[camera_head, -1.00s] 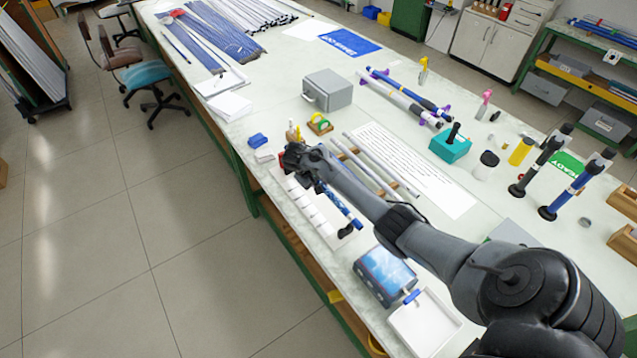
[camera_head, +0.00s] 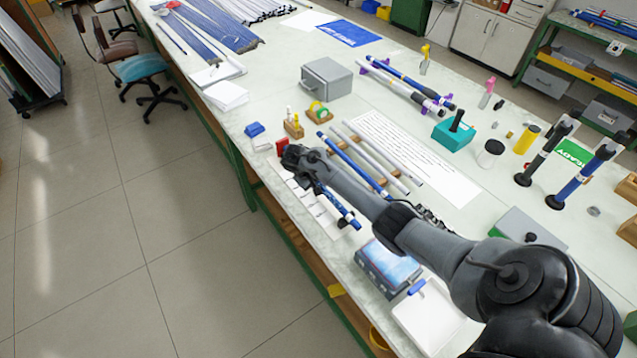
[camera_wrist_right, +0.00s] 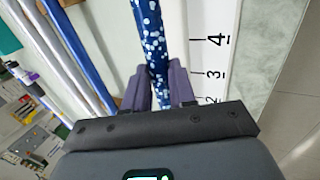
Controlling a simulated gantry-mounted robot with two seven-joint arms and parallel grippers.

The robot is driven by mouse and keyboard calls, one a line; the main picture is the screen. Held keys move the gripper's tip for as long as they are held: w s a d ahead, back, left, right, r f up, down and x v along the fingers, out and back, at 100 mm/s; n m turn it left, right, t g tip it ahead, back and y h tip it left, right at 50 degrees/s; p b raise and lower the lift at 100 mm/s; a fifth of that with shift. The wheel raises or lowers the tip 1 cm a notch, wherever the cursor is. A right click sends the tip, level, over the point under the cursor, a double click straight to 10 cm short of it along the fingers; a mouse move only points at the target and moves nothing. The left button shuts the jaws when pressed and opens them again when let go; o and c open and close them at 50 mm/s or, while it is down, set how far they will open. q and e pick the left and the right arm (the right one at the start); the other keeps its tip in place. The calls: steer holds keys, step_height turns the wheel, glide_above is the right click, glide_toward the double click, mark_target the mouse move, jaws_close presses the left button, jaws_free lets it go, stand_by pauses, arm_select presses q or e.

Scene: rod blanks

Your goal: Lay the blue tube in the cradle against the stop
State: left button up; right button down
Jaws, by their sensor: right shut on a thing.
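My right gripper (camera_head: 318,187) is shut on a blue tube with white speckles (camera_head: 343,208). In the right wrist view the speckled tube (camera_wrist_right: 150,40) runs up between the two purple-grey fingers (camera_wrist_right: 160,88). A white strip that looks like the cradle (camera_wrist_right: 174,30) lies beside the tube, with a numbered scale (camera_wrist_right: 222,22) along its right. In the head view the scale strip (camera_head: 310,202) lies partly under my arm. I cannot tell whether the tube touches the cradle. The stop is not clearly seen. My left gripper is not in view.
A plain blue tube (camera_head: 345,156) and grey tubes (camera_head: 376,158) lie on a wooden rack behind my arm. A red block (camera_head: 283,145) and a blue block (camera_head: 254,129) lie near the table edge. A blue-topped box (camera_head: 390,265) and a white tray (camera_head: 428,318) stand in front.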

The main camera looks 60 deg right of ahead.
steer(key=shift+w+d, duration=0.1)
steer(key=shift+w, duration=0.1)
stand_by(0.6)
steer(key=shift+w+d+b, duration=0.15)
steer(key=shift+w+b, duration=0.15)
steer(key=shift+b, duration=0.25)
steer(key=c, duration=0.8)
jaws_free()
steer(key=shift+c, duration=0.2)
